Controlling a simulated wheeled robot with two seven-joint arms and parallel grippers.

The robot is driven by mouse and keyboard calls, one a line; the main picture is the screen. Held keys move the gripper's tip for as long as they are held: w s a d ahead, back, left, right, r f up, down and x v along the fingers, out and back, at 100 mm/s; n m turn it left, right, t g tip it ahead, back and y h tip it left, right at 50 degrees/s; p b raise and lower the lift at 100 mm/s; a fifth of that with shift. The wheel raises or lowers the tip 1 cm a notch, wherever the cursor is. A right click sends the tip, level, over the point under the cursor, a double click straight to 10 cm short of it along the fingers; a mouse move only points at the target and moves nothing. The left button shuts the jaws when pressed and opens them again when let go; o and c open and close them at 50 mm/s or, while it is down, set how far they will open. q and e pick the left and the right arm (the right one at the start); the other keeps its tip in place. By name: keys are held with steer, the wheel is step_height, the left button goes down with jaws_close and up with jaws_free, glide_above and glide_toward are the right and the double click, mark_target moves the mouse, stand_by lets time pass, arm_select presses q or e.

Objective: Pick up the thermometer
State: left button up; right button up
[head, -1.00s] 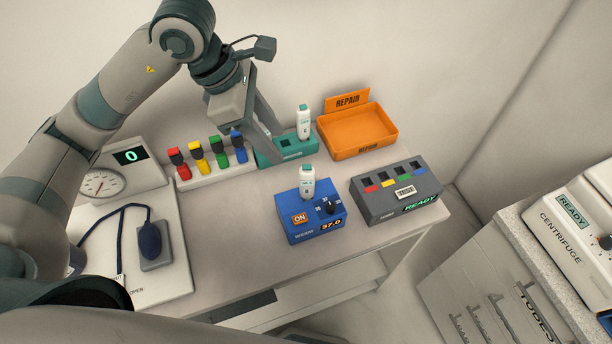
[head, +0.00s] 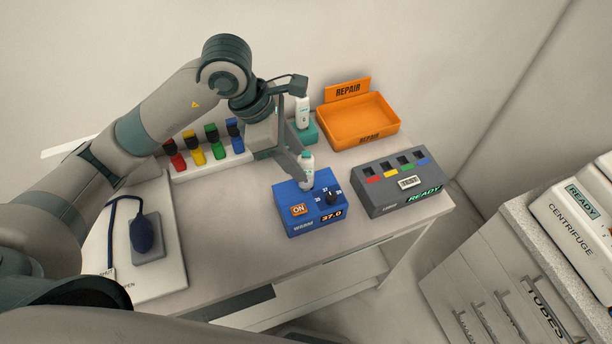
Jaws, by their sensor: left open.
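A white thermometer (head: 307,168) with a teal top stands upright in the blue box (head: 301,225), whose display reads 37.0 and which has an ON button. A similar white thermometer (head: 302,112) stands in the teal holder (head: 308,134) farther back. My left gripper (head: 299,171) is open, its visible finger pointing down just left of the front thermometer. Its other finger is hard to make out, and I cannot tell whether it touches the thermometer. My right gripper is not in view.
An orange REPAIR tray (head: 359,123) stands at the back right. A grey tester (head: 404,186) showing READY is right of the blue box. Red, yellow, green and blue pieces (head: 205,150) line the back left.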

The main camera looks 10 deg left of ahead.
arm_select(q)
steer(key=shift+d+f, duration=0.2)
steer(key=shift+f, duration=0.3)
steer(key=x, duration=0.2)
steer(key=s+b+x, duration=0.1)
steer(key=x, duration=0.1)
steer(key=shift+f, duration=0.2)
steer(key=shift+w+d+f, duration=0.15)
steer(key=shift+f, duration=0.3)
jaws_close()
